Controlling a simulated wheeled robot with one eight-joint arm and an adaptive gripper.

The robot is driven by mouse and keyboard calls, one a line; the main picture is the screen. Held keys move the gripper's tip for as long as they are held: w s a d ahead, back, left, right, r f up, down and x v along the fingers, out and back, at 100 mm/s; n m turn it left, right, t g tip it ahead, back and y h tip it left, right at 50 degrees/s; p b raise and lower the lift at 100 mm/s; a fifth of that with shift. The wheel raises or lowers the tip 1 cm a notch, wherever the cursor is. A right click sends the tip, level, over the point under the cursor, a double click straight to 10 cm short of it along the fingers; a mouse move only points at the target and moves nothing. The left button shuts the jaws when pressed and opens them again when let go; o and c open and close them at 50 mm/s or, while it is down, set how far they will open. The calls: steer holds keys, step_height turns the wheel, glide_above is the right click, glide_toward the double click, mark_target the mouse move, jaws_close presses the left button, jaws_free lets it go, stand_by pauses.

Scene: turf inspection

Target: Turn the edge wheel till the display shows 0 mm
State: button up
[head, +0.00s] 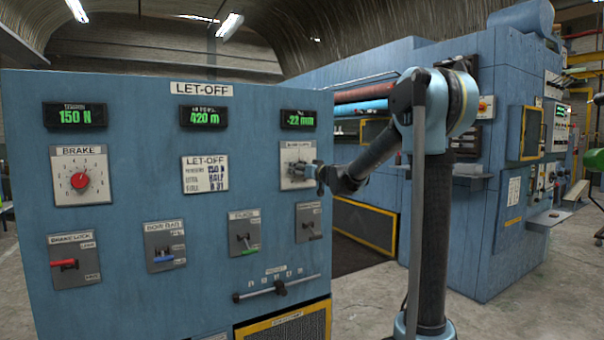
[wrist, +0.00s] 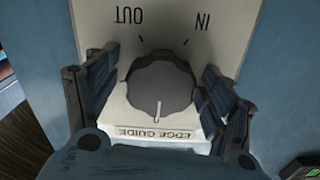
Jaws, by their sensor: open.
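The edge wheel is a round dark grey knob (wrist: 160,85) on a pale plate (wrist: 215,15) marked OUT, IN and EDGE GUIDE, which reads upside down in the wrist view. A white line on the knob points toward the EDGE GUIDE label. My gripper (wrist: 155,100) is open, with one finger on each side of the knob; I cannot tell if they touch it. In the head view my gripper (head: 318,175) is at the plate (head: 298,153) on the panel's right side and hides part of the knob. The display (head: 299,119) above it shows -22 mm in green.
The blue LET-OFF panel (head: 130,215) also carries a red BRAKE knob (head: 78,181), a red-handled lever (head: 63,263), a blue-handled lever (head: 163,259), a green-handled lever (head: 249,251) and a slider (head: 280,289). Two other displays read 150 N (head: 75,115) and 420 m (head: 204,117).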

steer(key=c, duration=1.1)
steer(key=shift+o, duration=0.2)
steer(key=shift+m, duration=0.3)
steer(key=m, duration=0.5)
steer(key=shift+w, duration=0.1)
steer(key=m, duration=0.5)
steer(key=shift+m, duration=0.4)
steer(key=m, duration=0.5)
steer(key=shift+d, duration=0.1)
steer(key=m, duration=0.5)
steer(key=shift+m, duration=0.3)
